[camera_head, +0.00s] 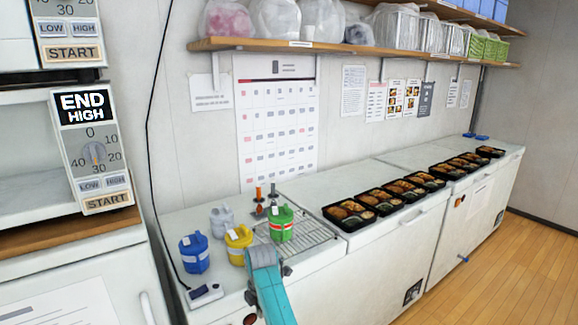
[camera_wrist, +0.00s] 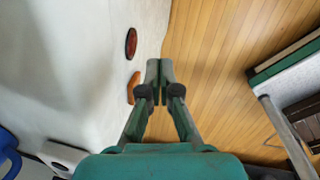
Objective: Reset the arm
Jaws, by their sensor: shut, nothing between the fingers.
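My gripper (camera_wrist: 160,70) shows in the wrist view, its two dark fingers together with nothing between them. It points down past the white freezer front (camera_wrist: 75,70), over the wooden floor (camera_wrist: 215,75), and holds no object. In the head view part of my teal arm (camera_head: 272,292) rises at the bottom middle, in front of the freezer's near edge. The fingers cannot be made out in the head view.
Blue (camera_head: 194,254), yellow (camera_head: 238,245), green (camera_head: 282,223) and grey (camera_head: 222,220) containers stand on the white freezer top, near a wire rack (camera_head: 318,240). Several filled bento trays (camera_head: 350,215) line up to the right. A shelf (camera_head: 350,43) hangs above. Wooden floor (camera_head: 500,265) lies open at right.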

